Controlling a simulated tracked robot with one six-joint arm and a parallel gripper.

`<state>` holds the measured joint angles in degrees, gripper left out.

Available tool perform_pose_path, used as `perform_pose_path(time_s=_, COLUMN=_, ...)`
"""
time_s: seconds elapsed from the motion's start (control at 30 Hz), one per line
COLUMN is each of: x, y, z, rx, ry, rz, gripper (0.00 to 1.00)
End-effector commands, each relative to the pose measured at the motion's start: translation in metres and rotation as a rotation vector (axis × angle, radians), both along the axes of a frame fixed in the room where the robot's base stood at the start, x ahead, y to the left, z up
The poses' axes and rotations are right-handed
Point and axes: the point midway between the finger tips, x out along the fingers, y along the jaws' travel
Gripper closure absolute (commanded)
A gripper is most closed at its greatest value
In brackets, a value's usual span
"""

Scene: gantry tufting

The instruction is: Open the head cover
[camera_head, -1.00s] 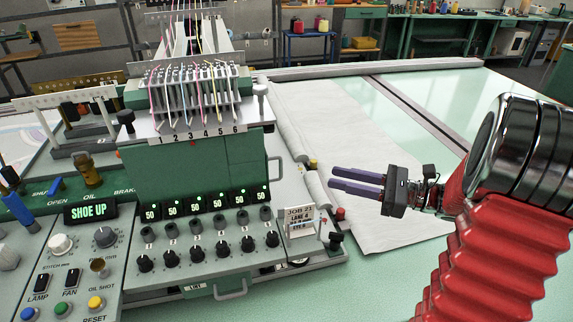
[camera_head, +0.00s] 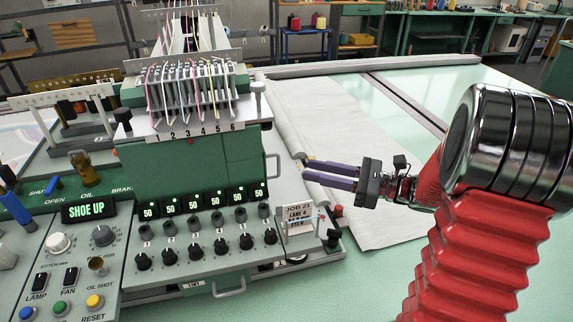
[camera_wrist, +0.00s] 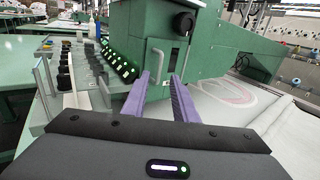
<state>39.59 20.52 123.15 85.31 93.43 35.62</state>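The green tufting head (camera_head: 190,162) stands left of my gripper, its front cover closed as far as I can see. A grey bar handle (camera_head: 278,167) sticks out at its right side. In the wrist view the handle (camera_wrist: 157,57) is upright on the green housing (camera_wrist: 140,27), beside a dark slot. My gripper (camera_head: 303,168) has two purple fingers, apart and empty, pointing at the handle from the right. In the wrist view the fingertips (camera_wrist: 160,76) are just below the handle, with a gap between them. They appear not to touch it.
Below the head are lit counters (camera_head: 205,203) and rows of black knobs. A job card (camera_head: 298,214) stands at the right corner, below my gripper. White cloth (camera_head: 330,120) lies behind. A black knob (camera_wrist: 184,23) sits on the housing. The green table at front right is clear.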

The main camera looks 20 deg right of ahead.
Motion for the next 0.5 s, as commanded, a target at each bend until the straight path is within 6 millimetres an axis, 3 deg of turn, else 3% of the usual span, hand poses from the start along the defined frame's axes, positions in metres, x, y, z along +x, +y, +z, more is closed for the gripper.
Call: perform_pose_path(time_s=0.5, x=0.038, y=0.058, z=0.0, rx=0.0, ry=0.0, rz=0.004, gripper=0.74)
